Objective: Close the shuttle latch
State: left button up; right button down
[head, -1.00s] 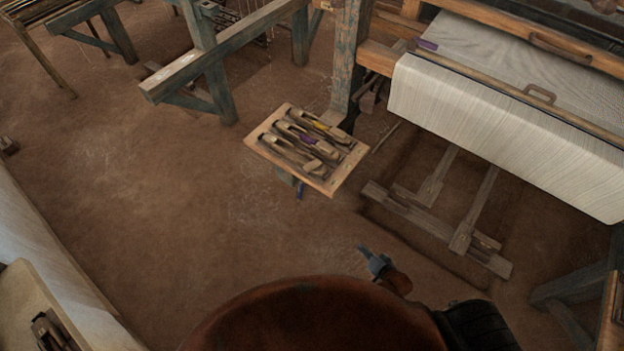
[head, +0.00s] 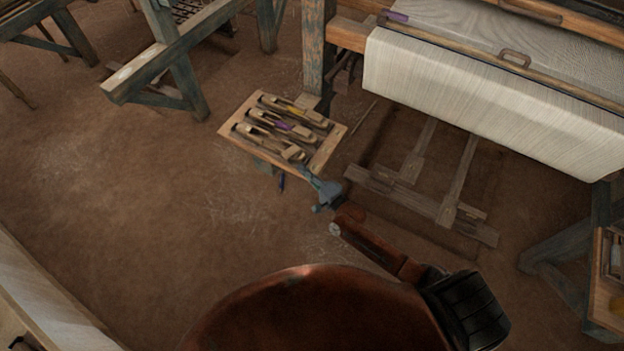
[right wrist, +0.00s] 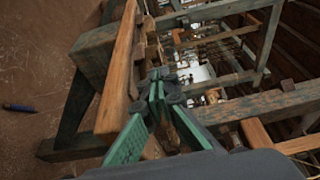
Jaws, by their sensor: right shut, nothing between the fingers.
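Three wooden shuttles lie side by side on a small wooden tray (head: 328,151) in the head view. The far shuttle (head: 294,110) shows yellow thread, the middle shuttle (head: 282,124) purple thread, and the near shuttle (head: 270,143) is the one closest to me. I cannot make out how any latch stands. My right gripper (head: 306,173) is at the tray's near right edge, shut and empty. My left gripper is not in view.
The loom with white cloth (head: 480,105) stands at right, with wooden treadles (head: 425,195) below. A blue wooden frame (head: 175,65) stands behind the tray at left. The floor at left is clear.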

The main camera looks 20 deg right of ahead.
aim_at(290, 157)
jog(key=x, duration=0.4)
jog(key=shift+w+a, duration=0.1)
jog(key=shift+w, duration=0.25)
